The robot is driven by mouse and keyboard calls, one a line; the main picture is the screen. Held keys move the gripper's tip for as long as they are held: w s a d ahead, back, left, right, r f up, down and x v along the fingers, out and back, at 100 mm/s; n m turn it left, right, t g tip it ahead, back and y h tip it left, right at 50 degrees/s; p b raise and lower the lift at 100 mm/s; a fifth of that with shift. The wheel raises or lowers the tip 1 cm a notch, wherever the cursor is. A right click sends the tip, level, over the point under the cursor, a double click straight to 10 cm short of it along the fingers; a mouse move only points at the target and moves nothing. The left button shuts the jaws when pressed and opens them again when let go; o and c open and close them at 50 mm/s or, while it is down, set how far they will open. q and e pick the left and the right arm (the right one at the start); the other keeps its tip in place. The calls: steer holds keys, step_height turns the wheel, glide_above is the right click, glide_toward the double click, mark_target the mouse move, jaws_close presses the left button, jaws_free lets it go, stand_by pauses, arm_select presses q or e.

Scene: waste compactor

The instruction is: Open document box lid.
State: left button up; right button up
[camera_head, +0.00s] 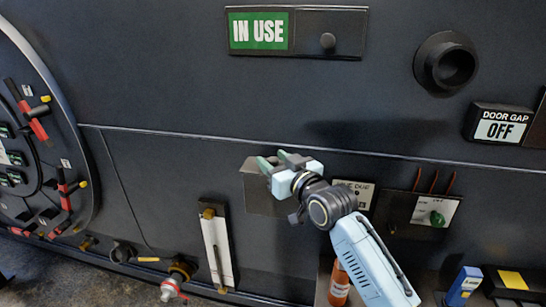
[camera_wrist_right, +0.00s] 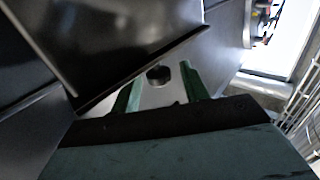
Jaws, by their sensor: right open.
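A plain grey box (camera_head: 256,193) on the dark wall panel, which I take to be the document box, sits in the middle of the head view. My right gripper (camera_head: 278,160) is at its top edge, with its green fingers open and pointing up and away. The gripper and wrist cover the box's right part. In the right wrist view, the two green fingers of the right gripper (camera_wrist_right: 158,88) stand apart with nothing clearly held between them. A dark slanted edge runs just beyond them. Whether they touch the lid cannot be told. My left gripper is not in view.
A green "IN USE" sign (camera_head: 259,31) is above, and a round black port (camera_head: 446,63) is at upper right. A "DOOR GAP OFF" sign (camera_head: 499,125) is at right. An orange cylinder (camera_head: 339,285) stands below my right arm. The wall left of the box is mostly clear.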

steer(key=shift+w+a, duration=0.2)
steer(key=shift+w, duration=0.25)
jaws_close()
